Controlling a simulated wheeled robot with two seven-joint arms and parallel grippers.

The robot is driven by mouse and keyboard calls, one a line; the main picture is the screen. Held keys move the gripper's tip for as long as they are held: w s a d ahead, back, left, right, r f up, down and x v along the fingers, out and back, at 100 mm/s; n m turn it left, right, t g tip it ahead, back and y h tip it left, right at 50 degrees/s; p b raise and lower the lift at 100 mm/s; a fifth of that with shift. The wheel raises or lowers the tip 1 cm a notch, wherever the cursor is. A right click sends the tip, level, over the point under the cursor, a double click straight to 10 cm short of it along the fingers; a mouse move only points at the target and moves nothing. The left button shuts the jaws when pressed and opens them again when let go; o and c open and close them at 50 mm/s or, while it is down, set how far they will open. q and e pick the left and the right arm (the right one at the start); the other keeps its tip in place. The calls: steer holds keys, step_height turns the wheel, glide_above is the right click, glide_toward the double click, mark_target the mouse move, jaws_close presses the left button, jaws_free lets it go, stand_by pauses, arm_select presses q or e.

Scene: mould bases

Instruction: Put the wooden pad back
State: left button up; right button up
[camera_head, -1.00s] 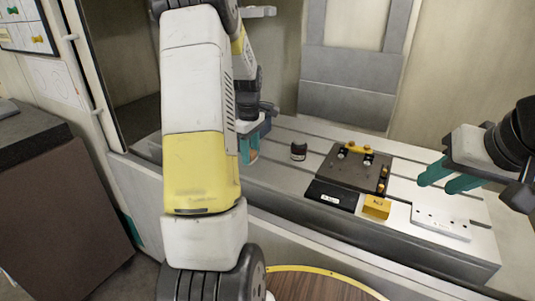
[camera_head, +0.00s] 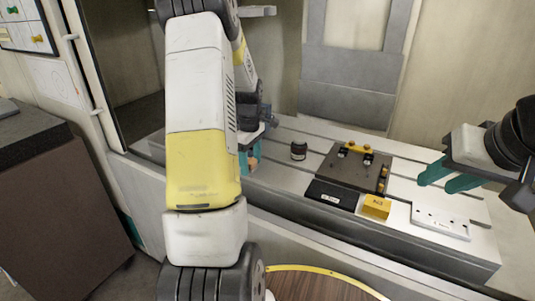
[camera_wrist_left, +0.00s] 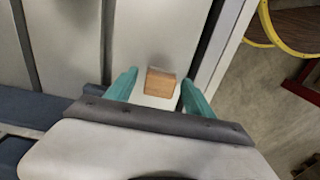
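The wooden pad (camera_wrist_left: 160,84) is a small light-brown block on the pale slotted bed. In the left wrist view it lies between the two teal fingers of my left gripper (camera_wrist_left: 160,77), with a gap on each side. In the head view the left gripper (camera_head: 249,160) is partly hidden by my arm, and only a bit of the pad (camera_head: 255,152) shows there. The left gripper is open around the pad. My right gripper (camera_head: 436,184) is open and empty above the right part of the bed.
A dark plate with yellow clamps (camera_head: 350,172) sits mid-bed. In front are a black box (camera_head: 331,194) and a yellow block (camera_head: 377,206). A white strip (camera_head: 441,222) lies to the right, a small dark round item (camera_head: 298,151) to the left. The bed's front edge is close to the pad.

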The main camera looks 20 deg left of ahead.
mark_target(251, 160)
arm_select(q)
step_height(251, 160, up, 12)
steer(key=s+d+r+m+t, duration=0.3)
steer(key=s+d+r+m, duration=0.4)
steer(key=s+d+r, duration=0.2)
steer(key=s+d+m+t+h, duration=0.1)
steer(key=s+d+m, duration=0.3)
steer(key=s, duration=0.3)
steer(key=s+d+r+m+t+h, duration=0.1)
steer(key=s+d+m+t, duration=0.1)
steer(key=s+d+m, duration=0.2)
steer(key=shift+s+d+m, duration=0.15)
steer(key=shift+s+m, duration=0.75)
steer(key=shift+s, duration=0.45)
